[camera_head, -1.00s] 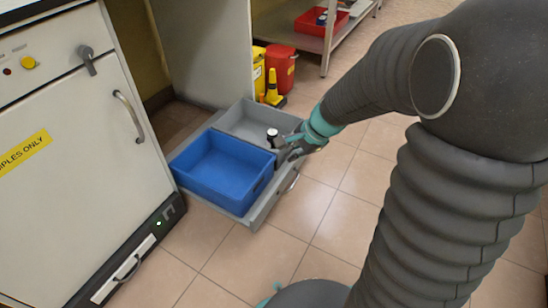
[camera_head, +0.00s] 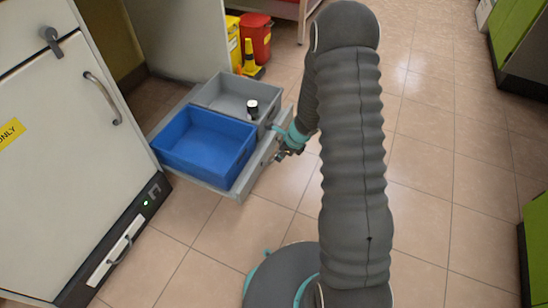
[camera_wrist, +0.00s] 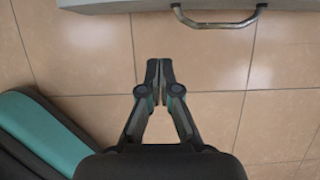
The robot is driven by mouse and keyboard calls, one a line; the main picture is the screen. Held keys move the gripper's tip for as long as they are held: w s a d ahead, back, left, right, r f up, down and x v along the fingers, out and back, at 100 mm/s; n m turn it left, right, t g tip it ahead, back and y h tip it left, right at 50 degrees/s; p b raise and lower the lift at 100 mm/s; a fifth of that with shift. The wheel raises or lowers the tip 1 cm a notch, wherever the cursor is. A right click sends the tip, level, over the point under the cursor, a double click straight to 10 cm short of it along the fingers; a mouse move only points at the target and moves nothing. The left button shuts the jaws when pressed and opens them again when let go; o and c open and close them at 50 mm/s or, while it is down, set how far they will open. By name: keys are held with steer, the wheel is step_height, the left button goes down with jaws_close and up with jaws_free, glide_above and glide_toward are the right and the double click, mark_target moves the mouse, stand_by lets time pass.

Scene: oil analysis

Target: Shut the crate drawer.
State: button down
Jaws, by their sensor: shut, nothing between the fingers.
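The crate drawer (camera_head: 215,187) stands pulled out low above the floor, beside the white cabinet. It holds a blue crate (camera_head: 200,172) and a grey crate (camera_head: 215,90), with a small black-and-white bottle in the grey one. In the wrist view the drawer's front edge (camera_wrist: 115,5) and its metal handle (camera_wrist: 217,20) show at the top. My gripper (camera_wrist: 159,65) is shut and empty over the floor, apart from the drawer front, with its tips left of the handle. In the head view my gripper (camera_head: 279,156) is small, beside the drawer front.
The white cabinet (camera_head: 45,180) with a handle is at left. A red bin (camera_head: 257,40), a yellow bin (camera_head: 234,45) and a yellow cone (camera_head: 249,60) stand behind the drawer. Green-fronted cabinets (camera_head: 528,45) are at right. The tiled floor between is open.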

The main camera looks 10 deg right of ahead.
steer(key=b, duration=0.2)
glide_toward(258, 168)
step_height(258, 168, down, 4)
steer(key=s+d, duration=0.1)
steer(key=d, duration=0.1)
steer(key=shift+w+a+f, duration=0.15)
steer(key=shift+w+a, duration=0.35)
steer(key=shift+a, duration=0.3)
steer(key=shift+w+a+f, duration=0.15)
steer(key=shift+w+a, duration=0.35)
steer(key=shift+a, duration=0.3)
steer(key=shift+w+p, duration=0.1)
steer(key=shift+p, duration=0.3)
